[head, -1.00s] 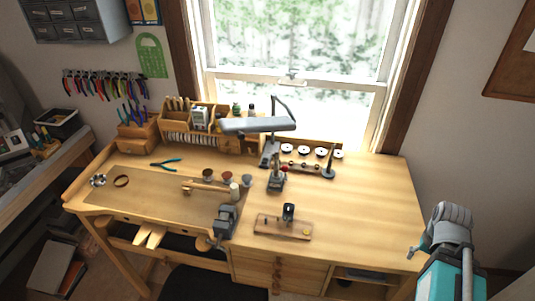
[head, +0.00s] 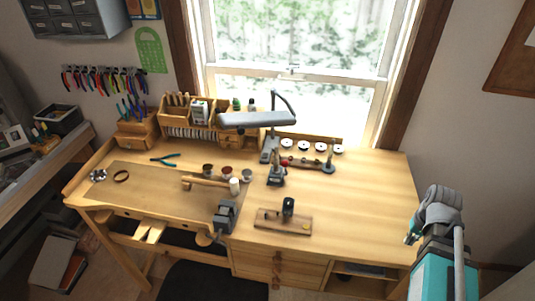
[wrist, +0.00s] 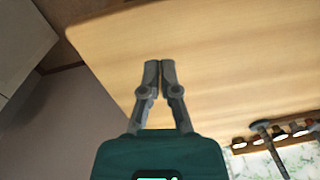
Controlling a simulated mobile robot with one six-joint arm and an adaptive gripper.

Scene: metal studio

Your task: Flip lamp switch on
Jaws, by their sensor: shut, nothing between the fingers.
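The grey desk lamp (head: 257,119) stands at the back of the wooden workbench, in front of the window. Its flat head reaches out to the left above its base (head: 268,150). I cannot make out its switch or tell whether the lamp is lit. My gripper (wrist: 159,65) is shut and empty in the wrist view, with the bare bench top under its fingertips. In the head view my arm is at the right front corner of the bench, well to the right of the lamp. The lamp does not show in the wrist view.
The right half of the bench top (head: 365,195) is clear. A row of white discs (head: 304,147) stands along the back edge; a small wooden board (head: 270,221) lies near the front. A vise (head: 225,215) and small cups (head: 227,171) are further left.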

